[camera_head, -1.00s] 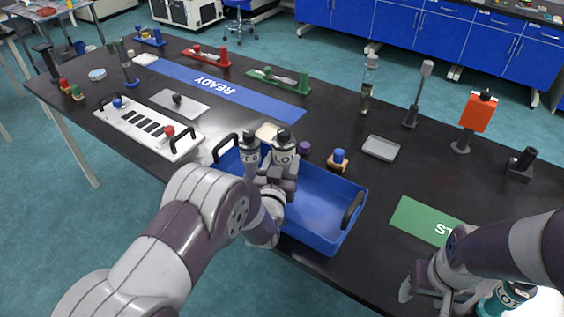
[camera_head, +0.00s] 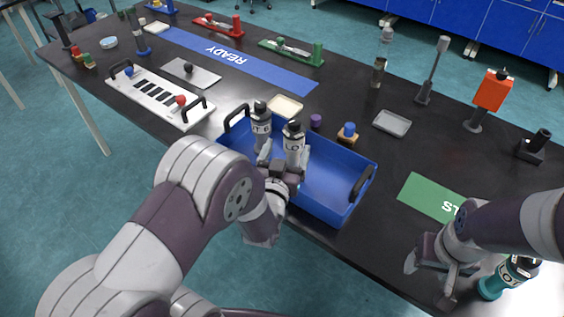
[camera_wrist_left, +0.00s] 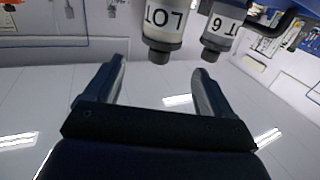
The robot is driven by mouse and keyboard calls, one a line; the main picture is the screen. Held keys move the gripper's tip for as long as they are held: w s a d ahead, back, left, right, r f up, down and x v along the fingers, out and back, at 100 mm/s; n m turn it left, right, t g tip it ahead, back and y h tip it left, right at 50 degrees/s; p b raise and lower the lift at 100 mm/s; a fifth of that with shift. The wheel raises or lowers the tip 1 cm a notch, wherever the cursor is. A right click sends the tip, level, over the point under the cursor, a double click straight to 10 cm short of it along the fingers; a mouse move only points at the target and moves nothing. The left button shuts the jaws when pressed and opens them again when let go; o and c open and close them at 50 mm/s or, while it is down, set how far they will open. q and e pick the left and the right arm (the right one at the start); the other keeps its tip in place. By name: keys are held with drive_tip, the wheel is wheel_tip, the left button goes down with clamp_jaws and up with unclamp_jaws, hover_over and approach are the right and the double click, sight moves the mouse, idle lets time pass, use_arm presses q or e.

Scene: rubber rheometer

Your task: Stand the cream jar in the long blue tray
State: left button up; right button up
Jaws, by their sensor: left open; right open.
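A pale cream jar (camera_head: 293,146) with a black cap and a LOT label is upright in the long blue tray (camera_head: 336,213). My left gripper (camera_head: 286,166) is open around its near side in the head view; the fingers hide its base. In the left wrist view the jar (camera_wrist_left: 165,24) appears just past the gap between the open fingers (camera_wrist_left: 155,78). A similar labelled jar (camera_head: 261,131) stands in the tray to its left, also in the wrist view (camera_wrist_left: 222,32). My right gripper (camera_head: 432,279) is open and empty, low at the right.
A green mat (camera_head: 428,196), a grey dish (camera_head: 391,122), a blue-topped block (camera_head: 347,134) and a purple piece (camera_head: 315,121) lie around the tray. The tray's right half is empty.

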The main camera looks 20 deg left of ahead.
use_arm(q)
drive_tip(key=s+a+f+g, duration=0.1)
drive_tip(key=s+a+g, duration=0.2)
drive_tip(key=s+g, duration=1.3)
drive_tip(key=s, duration=0.3)
drive_tip(key=shift+a+f+m+g+h, duration=0.15)
drive_tip(key=shift+f+m+g+h, duration=0.15)
drive_tip(key=shift+f, duration=0.1)
